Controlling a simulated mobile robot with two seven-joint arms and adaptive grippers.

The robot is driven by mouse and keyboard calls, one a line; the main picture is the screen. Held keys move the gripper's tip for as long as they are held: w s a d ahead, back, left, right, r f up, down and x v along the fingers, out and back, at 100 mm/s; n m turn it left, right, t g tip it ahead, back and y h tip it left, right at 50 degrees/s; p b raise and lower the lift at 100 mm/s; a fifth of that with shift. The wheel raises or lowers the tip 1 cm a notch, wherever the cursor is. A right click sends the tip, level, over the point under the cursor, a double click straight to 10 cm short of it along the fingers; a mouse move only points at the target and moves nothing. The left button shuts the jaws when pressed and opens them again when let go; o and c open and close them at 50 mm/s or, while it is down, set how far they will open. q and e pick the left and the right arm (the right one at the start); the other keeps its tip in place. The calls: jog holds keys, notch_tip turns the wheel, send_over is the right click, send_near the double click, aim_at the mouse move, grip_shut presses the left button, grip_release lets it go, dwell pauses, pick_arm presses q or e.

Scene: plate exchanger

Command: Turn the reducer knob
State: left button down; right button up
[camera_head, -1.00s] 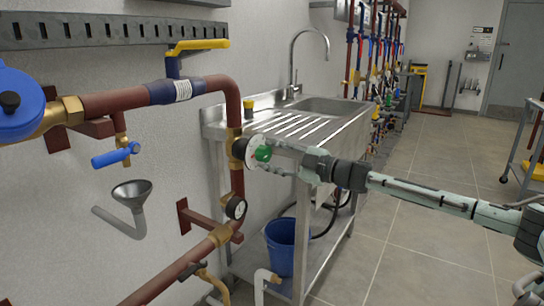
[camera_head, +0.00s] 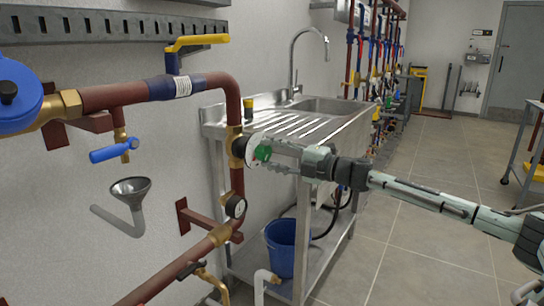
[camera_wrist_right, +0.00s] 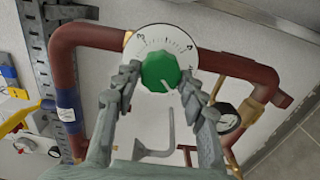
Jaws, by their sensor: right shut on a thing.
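The reducer knob is green (camera_head: 263,153) and sits in front of a round white dial on the vertical brown pipe. In the right wrist view the knob (camera_wrist_right: 160,71) shows in the middle of the dial (camera_wrist_right: 149,40), which has black numbers and tick marks. A light pointer line on the knob points to the lower right. My right gripper (camera_head: 268,154) reaches in from the right. Its two fingers lie on either side of the knob and are shut on it. My left gripper is not in view.
A small pressure gauge (camera_head: 236,207) sits on the pipe below the dial. A blue-handled tap (camera_head: 115,151), a yellow-handled valve (camera_head: 197,42) and a grey funnel (camera_head: 131,189) are to the left. A steel sink (camera_head: 325,108) stands behind, with a blue bucket (camera_head: 280,252) under it.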

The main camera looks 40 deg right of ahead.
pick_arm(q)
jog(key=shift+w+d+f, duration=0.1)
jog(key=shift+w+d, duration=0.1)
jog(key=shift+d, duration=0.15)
pick_arm(e)
jog(key=o, duration=1.1)
jog(key=shift+o, duration=0.2)
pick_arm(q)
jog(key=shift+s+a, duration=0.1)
pick_arm(e)
jog(key=shift+v, duration=1.3)
jog(key=v, duration=0.9)
jog(key=shift+s, duration=0.2)
